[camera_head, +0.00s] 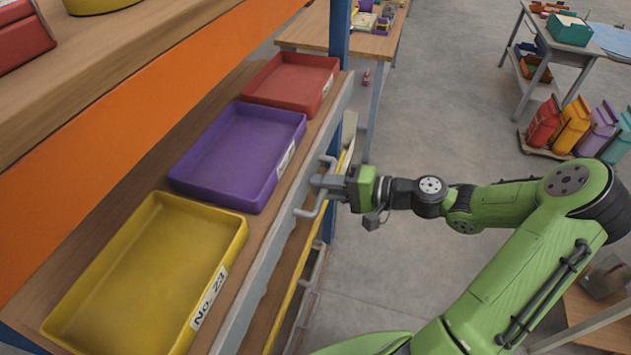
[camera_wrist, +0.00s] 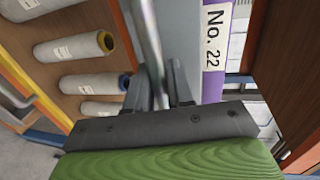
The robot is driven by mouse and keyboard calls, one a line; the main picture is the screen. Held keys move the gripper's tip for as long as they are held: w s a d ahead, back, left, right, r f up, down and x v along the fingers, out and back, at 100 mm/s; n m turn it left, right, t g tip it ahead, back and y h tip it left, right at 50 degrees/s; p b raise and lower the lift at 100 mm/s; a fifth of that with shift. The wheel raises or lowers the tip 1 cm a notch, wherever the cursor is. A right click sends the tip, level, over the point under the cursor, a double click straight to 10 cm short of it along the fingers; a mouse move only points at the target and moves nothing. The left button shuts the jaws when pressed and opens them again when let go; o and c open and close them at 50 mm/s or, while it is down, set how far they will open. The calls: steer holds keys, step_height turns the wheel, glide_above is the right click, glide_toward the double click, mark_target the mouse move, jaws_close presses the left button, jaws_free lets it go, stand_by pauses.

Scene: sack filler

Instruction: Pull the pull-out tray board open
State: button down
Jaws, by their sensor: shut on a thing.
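The pull-out tray board (camera_head: 130,220) is a wooden board with a grey front edge. It carries a yellow tray (camera_head: 243,232) labelled No. 23, a purple tray (camera_head: 250,205) and a red tray (camera_head: 318,103). A grey bar handle (camera_head: 303,212) runs along its front. My gripper (camera_head: 320,184) is shut on this handle, beside the purple tray. In the wrist view the handle (camera_wrist: 149,35) passes between the fingers of my gripper (camera_wrist: 160,88), and the purple tray's No. 22 label (camera_wrist: 214,38) shows at right. The board's back part is hidden under the shelf above.
An orange beam (camera_head: 150,100) and wooden shelf overhang the board. A blue post (camera_head: 339,30) stands at its far end. Several grey rolls (camera_wrist: 75,47) lie on a lower shelf. Coloured sacks (camera_head: 572,125) stand at right; the grey floor between is open.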

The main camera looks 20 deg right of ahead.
steer(key=f+p+v, duration=0.1)
steer(key=p+v, duration=0.1)
steer(key=v, duration=0.6)
steer(key=f+p+v, duration=0.2)
steer(key=p+v, duration=0.1)
steer(key=v, duration=0.6)
steer(key=shift+s+d+f, duration=0.3)
steer(key=shift+d+f, duration=0.05)
steer(key=c, duration=1.1)
jaws_free()
steer(key=shift+c, duration=0.2)
steer(key=p+v, duration=0.3)
steer(key=v, duration=1.2)
steer(key=shift+s+d, duration=0.15)
steer(key=shift+d, duration=0.15)
steer(key=shift+r, duration=0.1)
